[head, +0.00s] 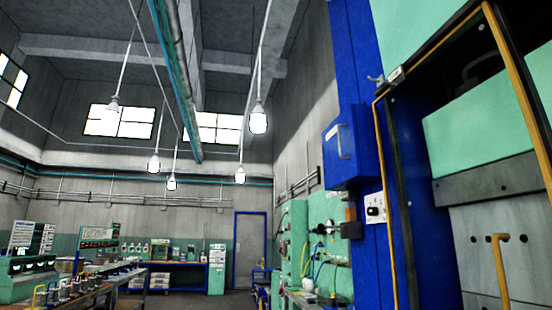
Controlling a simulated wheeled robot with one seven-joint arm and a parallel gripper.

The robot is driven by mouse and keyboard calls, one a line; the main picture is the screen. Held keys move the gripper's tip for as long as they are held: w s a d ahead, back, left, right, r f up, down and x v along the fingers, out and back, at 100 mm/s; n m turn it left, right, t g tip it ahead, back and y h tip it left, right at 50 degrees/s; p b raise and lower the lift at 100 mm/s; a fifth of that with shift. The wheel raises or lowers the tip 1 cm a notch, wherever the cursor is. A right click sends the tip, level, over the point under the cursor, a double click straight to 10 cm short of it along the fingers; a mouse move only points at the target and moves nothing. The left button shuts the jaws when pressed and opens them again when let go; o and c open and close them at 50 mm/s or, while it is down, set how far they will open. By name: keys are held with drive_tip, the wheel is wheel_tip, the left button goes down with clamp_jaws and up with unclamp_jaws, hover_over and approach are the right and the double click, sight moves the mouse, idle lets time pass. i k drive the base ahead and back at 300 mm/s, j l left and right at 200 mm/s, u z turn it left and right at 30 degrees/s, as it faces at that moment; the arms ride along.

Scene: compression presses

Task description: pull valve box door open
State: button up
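A blue box (352,146) with a silver bar handle (342,141) on its front is mounted on the blue press column (362,60), right of centre in the head view. It is probably the valve box, though no readable label confirms this. Its front door looks shut. My gripper and arm do not show in this view, so nothing is seen touching the box or its handle.
The press opening (480,180) with a yellow-edged frame takes up the right side. A small control panel (375,208) sits below the box. A workbench (85,290) with equipment stands at lower left. Lamps hang overhead, and a grey door (250,245) is at the back.

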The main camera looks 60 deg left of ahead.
sight(340, 153)
drive_tip(key=u, duration=1.45)
